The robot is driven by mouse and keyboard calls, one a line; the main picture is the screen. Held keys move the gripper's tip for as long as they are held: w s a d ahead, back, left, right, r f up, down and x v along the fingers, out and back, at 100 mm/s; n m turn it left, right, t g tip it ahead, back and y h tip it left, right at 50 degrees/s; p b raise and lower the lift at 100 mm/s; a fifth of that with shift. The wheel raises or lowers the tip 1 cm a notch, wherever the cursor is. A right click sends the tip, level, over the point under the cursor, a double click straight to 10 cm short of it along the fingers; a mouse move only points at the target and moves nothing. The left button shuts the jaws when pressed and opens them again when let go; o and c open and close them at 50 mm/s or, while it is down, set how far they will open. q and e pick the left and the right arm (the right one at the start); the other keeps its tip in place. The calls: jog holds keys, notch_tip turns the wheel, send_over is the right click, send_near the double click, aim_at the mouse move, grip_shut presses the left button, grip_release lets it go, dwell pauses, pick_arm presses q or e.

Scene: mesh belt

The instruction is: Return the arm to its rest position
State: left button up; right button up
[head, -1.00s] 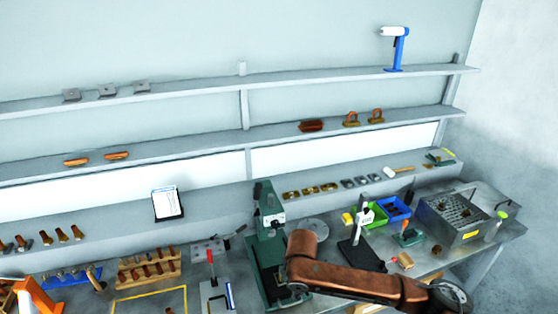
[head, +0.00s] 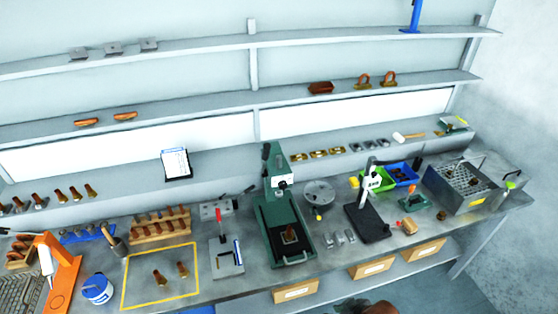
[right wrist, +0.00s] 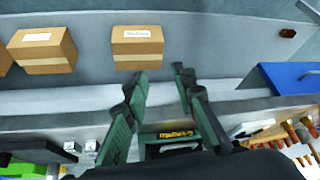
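In the right wrist view my right gripper (right wrist: 160,95) shows its two dark green fingers spread apart with nothing between them. It points toward the lower shelf under the bench, where cardboard boxes (right wrist: 138,46) stand. My left gripper is in no view.
The bench (head: 335,268) carries a green press (head: 285,225), a black stand (head: 368,222), a metal mesh box (head: 462,190), an orange stand (head: 62,275) and a yellow-outlined area (head: 160,300) with two small parts. Labelled boxes (head: 372,267) sit under the bench. Wall shelves (head: 200,97) run behind.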

jog(key=s+d+f+m+h, duration=0.2)
jog(key=s+d+m, duration=0.1)
jog(key=s+d, duration=0.5)
jog(key=s+d+f+m+h, duration=0.2)
jog(key=s+d+m, duration=0.2)
jog(key=s+d, duration=0.45)
notch_tip(320, 180, down, 30)
jog(key=a+g+b, duration=0.1)
jog(key=g+b, duration=0.1)
jog(key=s+f+n+g+b, duration=0.1)
jog(key=s+f+b, duration=0.1)
jog(key=s+f, duration=1.8)
jog(key=shift+s+f+g, duration=0.3)
jog(key=shift+f, duration=0.6)
